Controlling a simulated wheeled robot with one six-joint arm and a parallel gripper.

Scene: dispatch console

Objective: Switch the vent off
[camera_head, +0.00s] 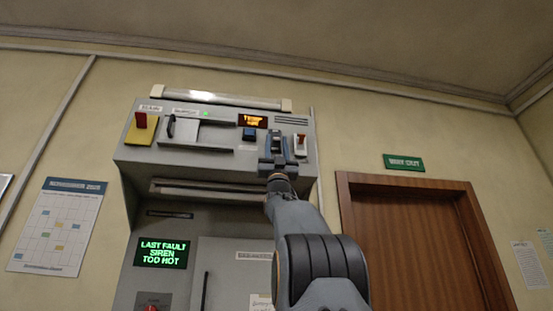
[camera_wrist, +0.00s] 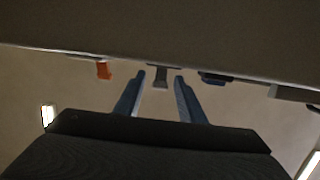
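The console's control panel (camera_head: 222,163) carries several controls, and their labels are too small to read, so I cannot tell which is the vent switch. My gripper (camera_head: 277,147) is raised at the right part of the panel. In the wrist view my gripper (camera_wrist: 158,82) is open, with a small grey lever (camera_wrist: 161,77) showing between and just beyond its fingertips. I cannot tell whether they touch it. An orange-red lever (camera_wrist: 104,70) is left of the fingers, and a dark blue control (camera_wrist: 213,78) is to the right. The head view shows a blue control (camera_head: 249,134) and a pale switch plate (camera_head: 301,142).
A red lever on a yellow plate (camera_head: 136,136) and a dark handle (camera_head: 171,126) are at the panel's left. An orange display (camera_head: 252,121) is lit above the blue control. A brown door (camera_head: 405,245) is right.

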